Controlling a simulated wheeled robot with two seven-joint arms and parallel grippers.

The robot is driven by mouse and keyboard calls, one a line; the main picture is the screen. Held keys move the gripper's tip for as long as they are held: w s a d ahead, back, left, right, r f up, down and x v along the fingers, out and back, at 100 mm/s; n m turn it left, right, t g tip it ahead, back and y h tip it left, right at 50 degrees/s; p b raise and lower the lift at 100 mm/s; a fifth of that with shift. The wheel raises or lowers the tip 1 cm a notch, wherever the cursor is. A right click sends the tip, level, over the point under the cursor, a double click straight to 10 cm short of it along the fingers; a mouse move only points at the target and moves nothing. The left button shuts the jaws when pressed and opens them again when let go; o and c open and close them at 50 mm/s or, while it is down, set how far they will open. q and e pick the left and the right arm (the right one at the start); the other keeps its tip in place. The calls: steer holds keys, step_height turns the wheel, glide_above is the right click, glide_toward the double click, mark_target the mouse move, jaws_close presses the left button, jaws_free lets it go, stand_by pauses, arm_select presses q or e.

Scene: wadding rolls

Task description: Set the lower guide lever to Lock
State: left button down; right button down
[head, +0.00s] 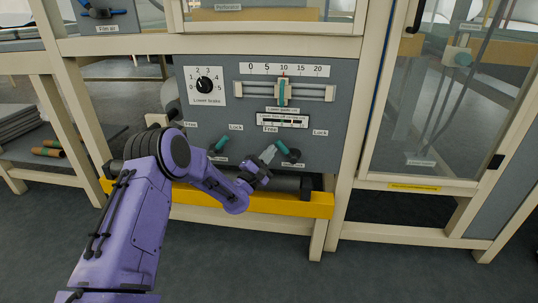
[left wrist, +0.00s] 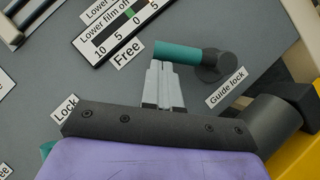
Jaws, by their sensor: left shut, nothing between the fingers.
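The guide lock lever (head: 282,147) has a teal grip on a black hub (head: 294,156) at the lower right of the grey panel. Its grip points up and left, toward the Free label (head: 270,129); a Lock label (head: 320,132) is up to the right. In the left wrist view the teal grip (left wrist: 176,49) lies across, just beyond my fingertips. My left gripper (head: 270,151) is shut and empty, on the left side of the grip; its closed fingers show in the wrist view (left wrist: 163,64). I cannot tell whether they touch the grip. My right gripper is not in view.
A second teal lever (head: 220,145) sits to the left on the panel. A dark roller and a yellow beam (head: 310,206) run below. A glazed door (head: 430,90) stands at right.

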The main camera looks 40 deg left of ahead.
arm_select(q)
steer(key=shift+r, duration=0.1)
steer(key=m+g+h+p, duration=0.2)
steer(key=m+g+p, duration=0.4)
steer(key=m+p, duration=0.85)
glide_toward(303, 143)
step_height(303, 143, up, 3)
steer(key=w+n+p, duration=0.2)
steer(key=n+p, duration=0.1)
steer(key=n, duration=0.1)
steer(key=shift+w+d+f+m+g+y+p, duration=0.15)
steer(key=shift+w+d+m+g+y+p, duration=0.1)
steer(key=shift+w+d+m+g+p, duration=0.25)
steer(key=shift+w+d+f+m+g+y+p, duration=0.15)
steer(key=shift+d+m+y+p, duration=0.25)
steer(key=shift+d, duration=0.35)
steer(key=shift+w+d+f+m+g+y+p, duration=0.2)
steer(key=shift+w+d+m+g+p, duration=0.15)
steer(key=shift+d+m, duration=0.25)
steer(key=shift+d, duration=0.1)
